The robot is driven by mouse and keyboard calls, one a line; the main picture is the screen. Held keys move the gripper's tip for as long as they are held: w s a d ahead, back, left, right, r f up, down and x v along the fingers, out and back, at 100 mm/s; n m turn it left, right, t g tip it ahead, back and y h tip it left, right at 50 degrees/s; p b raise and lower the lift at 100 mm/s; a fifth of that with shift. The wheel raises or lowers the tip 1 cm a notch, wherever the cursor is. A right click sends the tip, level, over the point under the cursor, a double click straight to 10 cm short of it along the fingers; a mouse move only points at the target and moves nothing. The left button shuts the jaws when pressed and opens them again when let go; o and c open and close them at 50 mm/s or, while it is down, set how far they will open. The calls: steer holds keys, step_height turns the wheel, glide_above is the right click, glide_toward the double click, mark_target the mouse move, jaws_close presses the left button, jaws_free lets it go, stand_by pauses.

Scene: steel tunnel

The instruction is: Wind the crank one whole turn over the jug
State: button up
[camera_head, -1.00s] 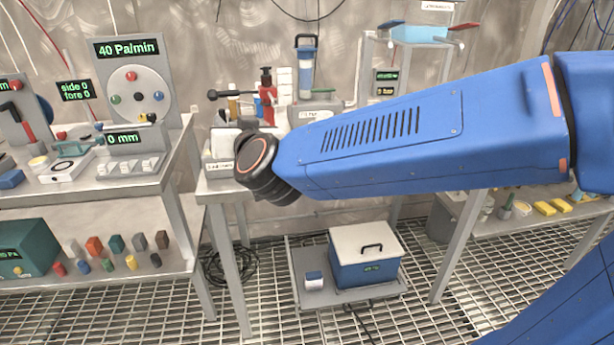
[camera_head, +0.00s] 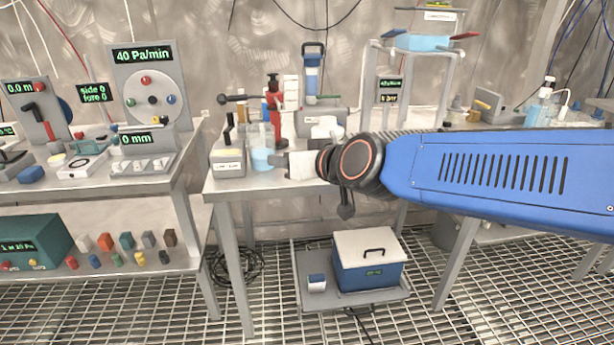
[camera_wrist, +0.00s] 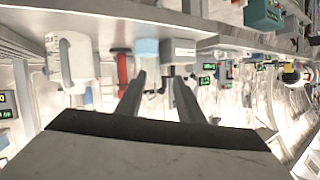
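A red device (camera_head: 273,107) stands on the middle bench, with a black arm ending in a knob (camera_head: 223,98) reaching left; this looks like the crank. A clear vessel with pale blue liquid (camera_head: 261,156) stands below and in front of it. My gripper (camera_head: 284,162) is near the clear vessel's right side. In the wrist view its fingers (camera_wrist: 161,76) are apart and empty, with the white jug (camera_wrist: 74,62) at left.
A grey labelled box (camera_head: 228,162) is left of the clear vessel. The left bench (camera_head: 130,185) carries gauges and dials. A blue cooler (camera_head: 368,268) sits on a low platform below.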

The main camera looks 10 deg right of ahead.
steer(key=shift+g+h, duration=0.3)
steer(key=shift+g, duration=0.2)
steer(key=s+d+f, duration=0.2)
steer(key=s+d, duration=0.1)
steer(key=shift+d+f, duration=0.1)
